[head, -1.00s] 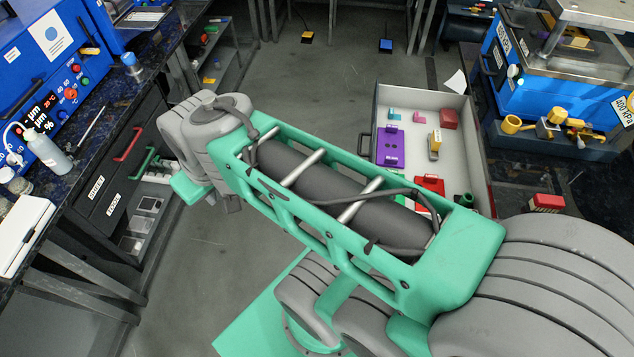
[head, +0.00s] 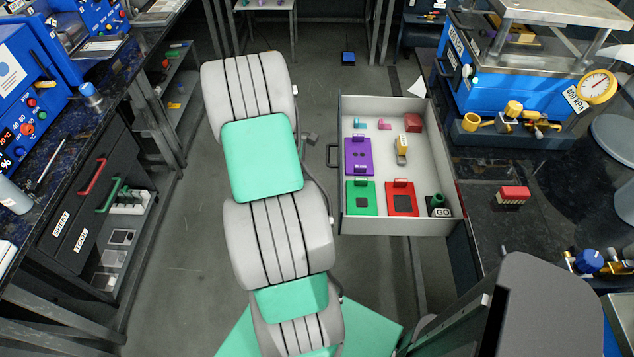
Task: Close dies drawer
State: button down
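An open drawer (head: 448,196), grey-walled with a pale floor, sticks out from the right-hand bench in the head view. Its dark handle (head: 332,154) is on its left end. Inside lie a purple plate (head: 357,157), a green plate (head: 353,201) and a red plate (head: 401,205), the last two with dark square centres. I cannot read a label that names it as the dies drawer. My arm stands in the middle of the view, left of the drawer and apart from its handle in the picture. I cannot make out my gripper.
The right bench (head: 500,225) carries a blue press (head: 520,95) and a red block (head: 512,195). At left, a dark cabinet has a red handle (head: 92,177) and a green handle (head: 108,196). Grey floor (head: 180,270) is clear between the left cabinet and my arm.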

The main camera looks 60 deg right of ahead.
jog(key=s+d+f+p, duration=0.2)
jog(key=s+d+f, duration=0.1)
jog(key=s+f, duration=0.3)
jog(key=shift+f, duration=0.8)
jog(key=shift+s, duration=0.1)
